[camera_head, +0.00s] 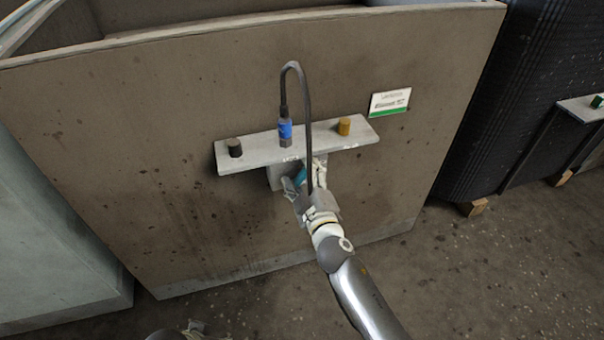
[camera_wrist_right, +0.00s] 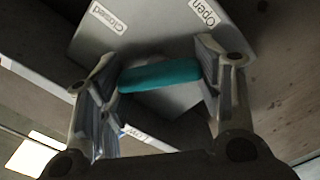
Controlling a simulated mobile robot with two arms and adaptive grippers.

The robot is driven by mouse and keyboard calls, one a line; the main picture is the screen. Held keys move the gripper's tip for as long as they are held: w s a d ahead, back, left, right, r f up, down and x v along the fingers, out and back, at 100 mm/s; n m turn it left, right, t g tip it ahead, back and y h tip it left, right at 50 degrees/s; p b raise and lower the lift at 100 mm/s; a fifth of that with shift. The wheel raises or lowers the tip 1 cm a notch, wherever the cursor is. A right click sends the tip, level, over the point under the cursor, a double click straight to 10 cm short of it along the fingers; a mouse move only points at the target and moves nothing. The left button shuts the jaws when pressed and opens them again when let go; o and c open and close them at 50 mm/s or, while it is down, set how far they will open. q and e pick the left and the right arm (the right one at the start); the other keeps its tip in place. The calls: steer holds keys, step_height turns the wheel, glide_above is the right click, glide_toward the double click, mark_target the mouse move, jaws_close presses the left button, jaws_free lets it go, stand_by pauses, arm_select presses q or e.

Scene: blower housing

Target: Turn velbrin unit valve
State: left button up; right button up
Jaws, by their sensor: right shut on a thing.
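The valve has a teal handle (camera_wrist_right: 160,76) set on a grey box face with "Open" and "Closed" labels in the right wrist view. My right gripper (camera_head: 304,182) reaches the valve under the shelf. Its two fingers are shut on the teal handle, one at each end. In the head view only a bit of teal (camera_head: 300,174) shows, the rest hidden by the gripper. The handle lies nearly level in the wrist view, between the two labels' side and a third, partly hidden label. My left gripper (camera_head: 190,330) barely shows at the bottom edge, and its fingers are unclear.
A white-green sign (camera_head: 390,101) is at right. Floor (camera_head: 480,260) is clear at lower right.

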steer(key=n, duration=0.3)
steer(key=shift+f+n, duration=0.1)
steer(key=shift+n, duration=0.9)
steer(key=shift+a, duration=0.1)
steer(key=o, duration=1)
steer(key=shift+o, duration=0.2)
steer(key=shift+s, duration=0.1)
steer(key=v, duration=0.8)
steer(key=shift+f, duration=0.1)
